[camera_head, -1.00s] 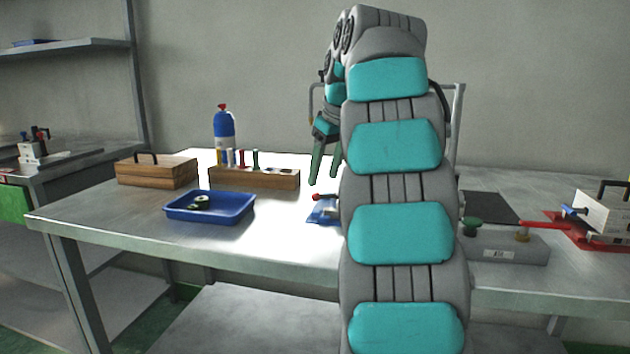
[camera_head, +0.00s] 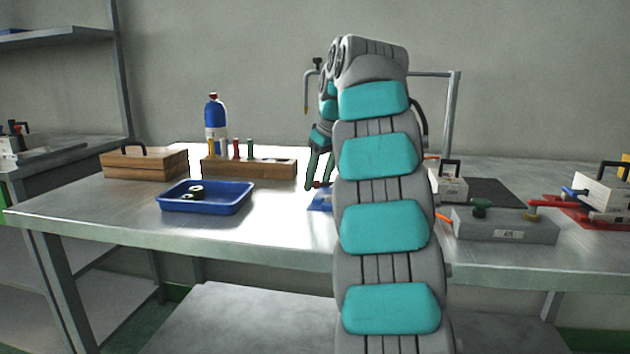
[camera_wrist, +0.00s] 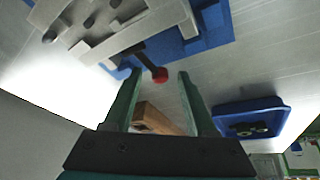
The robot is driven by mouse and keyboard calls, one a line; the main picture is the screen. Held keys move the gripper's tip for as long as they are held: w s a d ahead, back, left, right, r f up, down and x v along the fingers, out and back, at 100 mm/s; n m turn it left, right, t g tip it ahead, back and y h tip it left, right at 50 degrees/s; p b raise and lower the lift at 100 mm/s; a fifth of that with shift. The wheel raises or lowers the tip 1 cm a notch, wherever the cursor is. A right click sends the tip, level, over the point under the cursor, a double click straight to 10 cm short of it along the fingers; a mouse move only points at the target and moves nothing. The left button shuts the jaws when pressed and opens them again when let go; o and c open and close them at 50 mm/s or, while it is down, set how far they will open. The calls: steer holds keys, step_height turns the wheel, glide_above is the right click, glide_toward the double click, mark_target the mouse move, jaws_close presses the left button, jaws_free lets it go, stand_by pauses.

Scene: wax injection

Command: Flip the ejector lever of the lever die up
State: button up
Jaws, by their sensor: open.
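The lever die (camera_wrist: 125,28) is a pale grey block with dark holes, on a blue plate (camera_wrist: 212,25) in the wrist view. Its black ejector lever (camera_wrist: 150,61) ends in a red knob (camera_wrist: 159,75) and sticks out toward my gripper. My gripper (camera_wrist: 161,77) is open, with the knob appearing between its fingertips; contact cannot be told. In the head view my gripper (camera_head: 318,186) is low beside the red knob, and my arm hides most of the die. A bit of the blue plate (camera_head: 320,203) shows there.
A blue tray (camera_head: 207,208) with small rings, a wooden box (camera_head: 145,164) and a wooden rack (camera_head: 248,168) stand to the left. A grey fixture (camera_head: 505,226), a block with a black handle (camera_head: 447,188) and a die on a red plate (camera_head: 600,190) stand right.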

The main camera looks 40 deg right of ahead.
jaws_close()
stand_by(0.4)
